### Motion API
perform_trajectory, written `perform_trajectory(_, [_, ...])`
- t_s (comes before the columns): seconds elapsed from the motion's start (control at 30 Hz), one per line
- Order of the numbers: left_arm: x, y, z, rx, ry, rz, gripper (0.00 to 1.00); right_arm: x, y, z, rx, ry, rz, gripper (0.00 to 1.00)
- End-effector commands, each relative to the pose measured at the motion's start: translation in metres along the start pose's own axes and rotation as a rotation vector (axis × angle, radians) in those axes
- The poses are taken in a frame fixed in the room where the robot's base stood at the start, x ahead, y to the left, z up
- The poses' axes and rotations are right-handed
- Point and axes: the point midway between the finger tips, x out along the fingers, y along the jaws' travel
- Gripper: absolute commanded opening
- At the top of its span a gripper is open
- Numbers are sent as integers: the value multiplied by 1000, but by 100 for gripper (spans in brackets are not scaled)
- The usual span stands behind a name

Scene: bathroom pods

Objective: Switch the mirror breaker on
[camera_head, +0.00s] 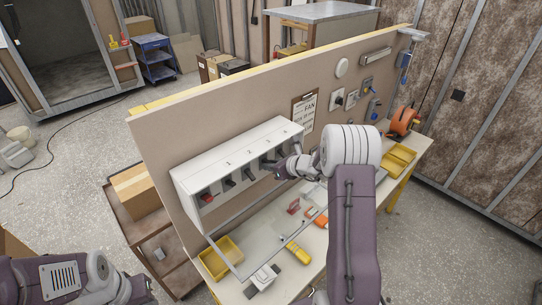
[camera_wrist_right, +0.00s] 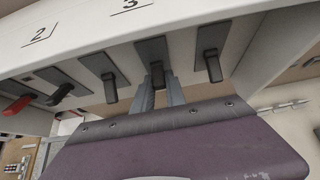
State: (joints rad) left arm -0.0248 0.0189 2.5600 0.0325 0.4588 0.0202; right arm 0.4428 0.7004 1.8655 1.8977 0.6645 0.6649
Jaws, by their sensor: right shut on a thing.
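A white breaker panel (camera_head: 181,178) is fixed to the beige board, with a row of levers under numbered labels. The leftmost lever is red (camera_head: 206,197); it also shows in the right wrist view (camera_wrist_right: 17,105). The other levers are dark. My right gripper (camera_head: 277,166) is at the panel's right part. In the right wrist view its two fingers stand on either side of a dark lever (camera_wrist_right: 157,75), shut on it. That lever hangs downward. Which breaker is the mirror's I cannot read. My left gripper (camera_head: 140,290) is low at the left, its fingers unclear.
A clipboard (camera_head: 304,109) with "FAN" written on it hangs right of the panel. The bench below holds a yellow bin (camera_head: 221,258), a yellow tool (camera_head: 298,253) and small parts. An orange reel (camera_head: 404,120) sits at the far right. The panel's open cover frame hangs below it.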

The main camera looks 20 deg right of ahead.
Motion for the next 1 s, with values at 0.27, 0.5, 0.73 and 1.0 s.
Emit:
perform_trajectory(0.27, [-47,1,-5,0,0,0,38,-5,0,10,-4,183,0,0])
perform_trajectory(0.5, [-55,1,-6,0,0,0,38,-4,0,10,-3,267,1,0])
perform_trajectory(0.73, [-57,1,-6,0,0,0,38,-4,0,9,0,301,0,0])
perform_trajectory(1.0, [-57,1,-6,0,0,0,38,-4,0,8,2,306,1,0])
